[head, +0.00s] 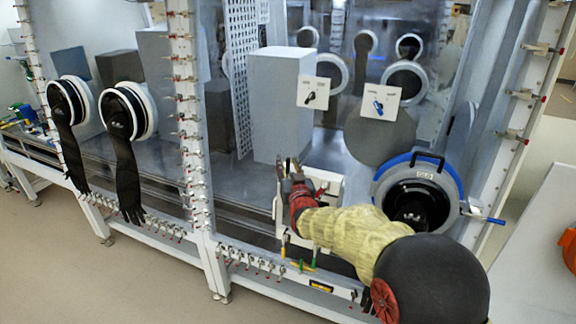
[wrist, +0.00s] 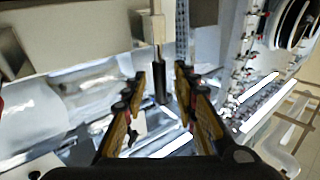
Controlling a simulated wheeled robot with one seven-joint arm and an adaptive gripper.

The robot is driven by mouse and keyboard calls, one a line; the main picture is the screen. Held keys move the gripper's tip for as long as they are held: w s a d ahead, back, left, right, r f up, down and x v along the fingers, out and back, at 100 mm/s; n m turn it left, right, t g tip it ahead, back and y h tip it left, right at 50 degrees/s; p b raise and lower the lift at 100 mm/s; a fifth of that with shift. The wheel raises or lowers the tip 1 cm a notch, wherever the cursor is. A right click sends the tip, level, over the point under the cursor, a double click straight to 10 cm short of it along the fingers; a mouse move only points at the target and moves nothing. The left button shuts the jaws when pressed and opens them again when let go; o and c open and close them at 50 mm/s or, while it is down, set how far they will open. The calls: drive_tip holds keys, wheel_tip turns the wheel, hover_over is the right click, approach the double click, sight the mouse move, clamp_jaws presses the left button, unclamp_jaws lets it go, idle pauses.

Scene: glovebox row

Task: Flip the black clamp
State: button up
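My gripper (head: 293,178) is in front of the glovebox's front frame in the head view, beside a white panel. In the wrist view my gripper (wrist: 161,78) is open, its two fingers apart. A dark upright handle (wrist: 160,88), which looks like the black clamp, shows between the fingertips below a pale post. I cannot tell whether the fingers are level with it in depth; no finger visibly touches it. In the head view a black lever (head: 310,98) sits on a white plate above my gripper. I cannot tell if it is the same thing.
A second white plate has a blue lever (head: 378,106). A round blue-rimmed port (head: 447,181) is right of my gripper. Yellow and green handles (head: 301,265) sit on the lower frame. Red-tipped clamps (head: 188,118) line the posts. Black gloves (head: 126,175) hang at left; the floor there is clear.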

drive_tip(key=shift+c, duration=0.9)
clamp_jaws()
